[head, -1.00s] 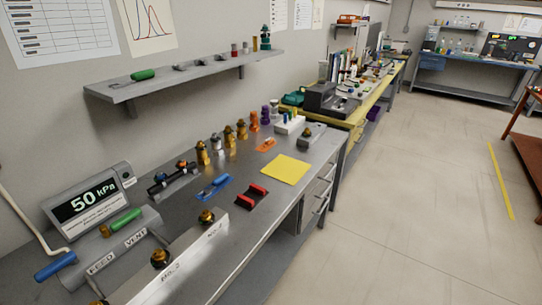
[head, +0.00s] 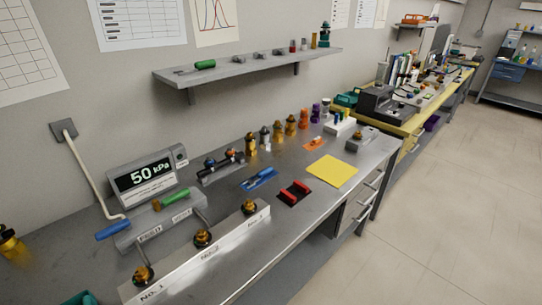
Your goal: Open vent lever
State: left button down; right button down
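The vent lever has a green handle (head: 174,198) and sits on a grey box next to the VENT label (head: 181,215), in the left part of the head view. A blue handle (head: 114,230) sticks out to the left of the same box, near the FEED label (head: 150,234). The green handle lies slanted, its right end higher in the picture. A display (head: 143,176) behind the box reads 50 kPa. Neither of my grippers shows in the head view.
A long block marked No. 1 and No. 2 (head: 208,256) with brass fittings stands in front of the lever box. A yellow pad (head: 332,171), red-and-black holder (head: 294,192) and several brass pieces lie to the right. A wall shelf (head: 250,66) hangs above.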

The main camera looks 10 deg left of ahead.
aim_at(185, 192)
jog(key=u, duration=1.3)
